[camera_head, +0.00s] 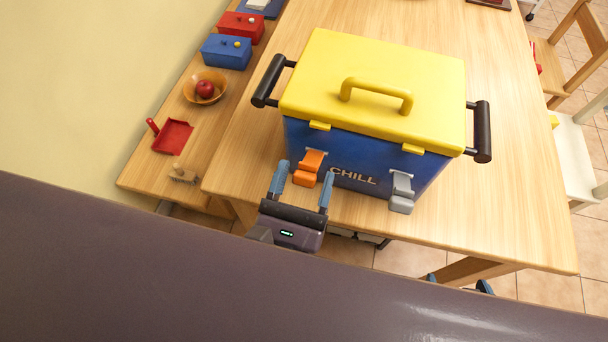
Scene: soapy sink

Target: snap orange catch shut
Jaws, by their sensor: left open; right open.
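A blue cooler (350,150) marked CHILL stands on the wooden table with its yellow lid (385,75) down. The orange catch (311,160) is on its front face at the left. It tilts outward and down, apart from the small yellow tab (320,126) on the lid edge above it. A similar grey catch (402,185) hangs at the right, below another yellow tab (413,149). My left gripper (305,172) is open, its blue fingers on either side of the orange catch in the picture; contact is unclear. My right gripper (458,282) is open low at the table's front edge, mostly hidden.
Black side handles (482,132) stick out from the cooler. A side bench at left holds a red dustpan (172,136), a bowl (205,87) with a red apple and small boxes (226,51). The table right of the cooler is clear. Chairs (575,150) stand at right.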

